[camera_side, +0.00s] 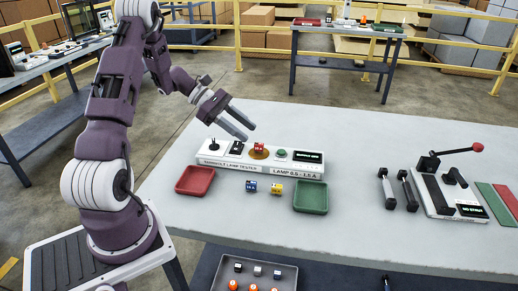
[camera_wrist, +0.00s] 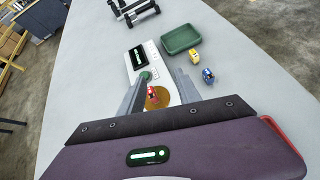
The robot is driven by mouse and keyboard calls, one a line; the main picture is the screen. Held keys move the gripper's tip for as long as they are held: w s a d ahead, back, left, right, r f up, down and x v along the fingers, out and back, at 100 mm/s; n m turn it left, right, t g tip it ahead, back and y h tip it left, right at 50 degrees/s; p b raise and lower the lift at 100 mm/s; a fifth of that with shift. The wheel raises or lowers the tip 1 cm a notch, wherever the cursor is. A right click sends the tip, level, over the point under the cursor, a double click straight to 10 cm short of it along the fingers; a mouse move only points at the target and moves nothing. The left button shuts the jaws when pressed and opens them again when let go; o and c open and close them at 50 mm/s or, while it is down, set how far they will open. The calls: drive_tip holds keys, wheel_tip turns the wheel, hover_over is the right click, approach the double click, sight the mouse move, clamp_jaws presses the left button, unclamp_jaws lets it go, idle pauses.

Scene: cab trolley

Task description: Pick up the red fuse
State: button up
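The red fuse (camera_side: 259,147) stands on a round copper-coloured pad (camera_side: 257,155) on the white lamp tester (camera_side: 240,166). In the wrist view the red fuse (camera_wrist: 153,92) shows between my two fingers, with the copper pad (camera_wrist: 160,99) under it. My gripper (camera_side: 249,132) is above and slightly left of the fuse in the side view, with its fingers apart and nothing between them. In the wrist view my gripper (camera_wrist: 159,73) is also open. The fuse looks clear of both fingers.
A blue fuse (camera_side: 251,187) and a yellow fuse (camera_side: 277,189) stand in front of the tester, between a red tray (camera_side: 195,180) and a green tray (camera_side: 311,197). A black joystick (camera_side: 212,145) rises from the tester's left. A lever press (camera_side: 441,190) stands at right.

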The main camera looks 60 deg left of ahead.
sight(255, 144)
drive_tip(key=a+f+n, duration=0.1)
drive_tip(key=a+f+n+t, duration=0.1)
drive_tip(key=a+f, duration=0.1)
drive_tip(key=a+f+n, duration=0.1)
drive_tip(key=shift+s+a+f+t+y, duration=0.2)
drive_tip(key=shift+s+t+y, duration=0.1)
drive_tip(key=shift+t, duration=0.1)
drive_tip(key=x, duration=0.7)
drive_tip(key=shift+w+a+r, duration=0.1)
drive_tip(key=shift+w, duration=0.1)
clamp_jaws()
